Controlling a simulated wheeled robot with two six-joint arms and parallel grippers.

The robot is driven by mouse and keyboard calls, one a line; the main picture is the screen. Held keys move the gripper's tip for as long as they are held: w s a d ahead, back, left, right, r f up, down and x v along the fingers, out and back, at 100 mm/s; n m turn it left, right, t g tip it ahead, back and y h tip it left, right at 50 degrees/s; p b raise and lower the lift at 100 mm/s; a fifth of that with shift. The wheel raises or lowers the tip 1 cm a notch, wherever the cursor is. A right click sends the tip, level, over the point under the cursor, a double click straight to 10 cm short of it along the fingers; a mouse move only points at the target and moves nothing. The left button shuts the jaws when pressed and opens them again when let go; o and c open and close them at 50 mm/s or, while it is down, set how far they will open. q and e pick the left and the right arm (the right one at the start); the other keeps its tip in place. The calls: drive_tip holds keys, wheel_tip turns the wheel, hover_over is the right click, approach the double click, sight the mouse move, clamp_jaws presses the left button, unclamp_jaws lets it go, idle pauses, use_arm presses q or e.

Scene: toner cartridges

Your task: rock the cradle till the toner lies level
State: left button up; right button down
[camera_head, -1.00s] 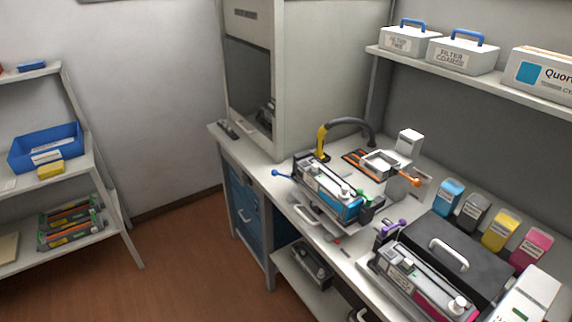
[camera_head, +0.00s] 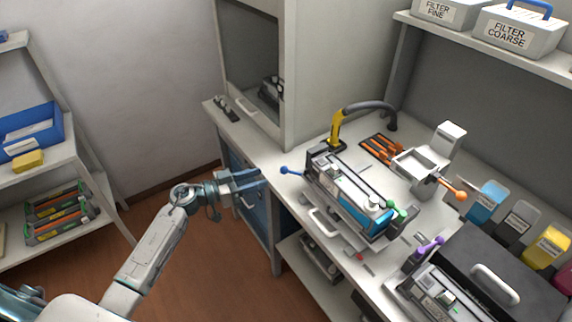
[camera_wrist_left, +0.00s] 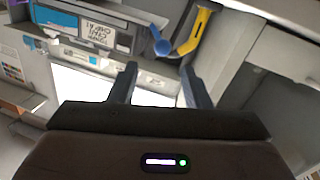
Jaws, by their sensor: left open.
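The cradle (camera_head: 375,238) stands on the bench with a long grey cartridge (camera_head: 338,188) with cyan parts lying in it. I cannot make out how the toner lies inside. A lever with a blue ball knob (camera_head: 284,170) sticks out at the cradle's left end. My left gripper (camera_head: 256,178) is open and empty, just left of the blue knob and apart from it. In the left wrist view the blue knob (camera_wrist_left: 162,47) shows ahead, between the lines of the two open fingers (camera_wrist_left: 158,72). My right gripper is not in view.
A yellow nozzle on a grey hose (camera_head: 335,130) stands behind the cradle. A white device with an orange knob (camera_head: 455,192) is to the right. A black case (camera_head: 465,260) and a second cartridge unit (camera_head: 430,295) are at front right. Shelving (camera_head: 95,185) stands left.

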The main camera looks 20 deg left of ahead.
sight(282, 168)
use_arm(q)
drive_tip(key=p+x, duration=0.1)
drive_tip(key=x, duration=0.2)
drive_tip(key=shift+w+d+r, duration=0.2)
drive_tip(key=shift+w, duration=0.05)
drive_tip(key=x, duration=0.4)
drive_tip(key=shift+w+f+p, duration=0.15)
drive_tip(key=shift+f+p, duration=0.1)
drive_tip(key=shift+p, duration=0.15)
drive_tip(key=shift+w+d, duration=0.2)
drive_tip(key=shift+d, duration=0.1)
drive_tip(key=shift+w+d, duration=0.1)
drive_tip(key=shift+d, duration=0.05)
drive_tip(key=shift+c, duration=0.6)
drive_tip(key=c, duration=0.8)
clamp_jaws()
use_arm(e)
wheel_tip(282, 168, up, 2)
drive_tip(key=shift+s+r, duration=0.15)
